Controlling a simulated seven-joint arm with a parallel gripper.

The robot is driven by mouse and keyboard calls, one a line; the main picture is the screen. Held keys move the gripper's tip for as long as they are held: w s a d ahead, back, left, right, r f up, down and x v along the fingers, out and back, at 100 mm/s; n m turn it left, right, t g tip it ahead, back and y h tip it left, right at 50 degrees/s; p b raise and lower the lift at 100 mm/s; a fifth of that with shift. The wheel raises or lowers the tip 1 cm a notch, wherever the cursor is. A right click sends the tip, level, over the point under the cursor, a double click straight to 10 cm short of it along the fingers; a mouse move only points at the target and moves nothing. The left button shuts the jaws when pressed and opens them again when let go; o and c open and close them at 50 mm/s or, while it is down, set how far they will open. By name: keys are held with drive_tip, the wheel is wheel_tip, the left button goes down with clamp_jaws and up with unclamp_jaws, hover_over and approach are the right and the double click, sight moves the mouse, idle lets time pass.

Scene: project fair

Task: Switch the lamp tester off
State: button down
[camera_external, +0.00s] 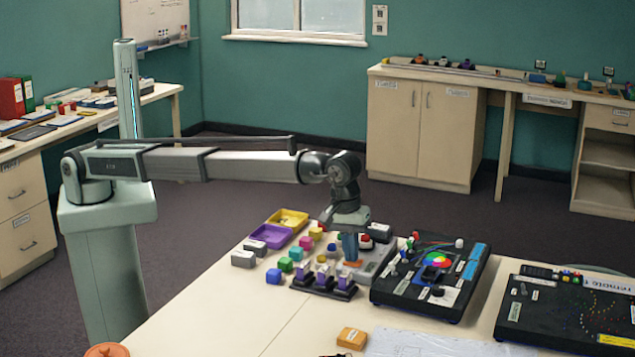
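My gripper (349,250) points down over the middle of the cream table (215,315). Its finger area is small and dark blue here, and I cannot tell whether it is open or shut. Just below it, a grey panel (383,262) carries a red button (366,239) and an orange patch (352,264); the gripper hides part of it. A black board (408,298) with a colour wheel and small parts lies to the right. I cannot tell for certain which of these is the lamp tester; no readable label or switch position shows.
Coloured cubes, a yellow tray (289,217) and a purple tray (271,236) crowd the area left of my gripper. A black stand (323,286) with several purple-topped pieces is just in front. Another black board (560,325) is far right. The table's front left is clear.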

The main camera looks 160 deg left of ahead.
wheel_tip(320, 180, up, 14)
drive_tip(key=s+d, duration=0.1)
idle(0.6)
drive_tip(key=shift+w+a+r, duration=0.1)
drive_tip(key=shift+w+a, duration=0.3)
idle(0.4)
approach(344, 262)
drive_tip(key=a+f, duration=0.1)
drive_tip(key=f, duration=0.1)
drive_tip(key=w+a+f, duration=0.1)
drive_tip(key=f, duration=0.1)
drive_tip(key=w+a+f, duration=0.1)
drive_tip(key=f, duration=0.1)
drive_tip(key=shift+a+f, duration=0.2)
drive_tip(key=shift+a, duration=0.15)
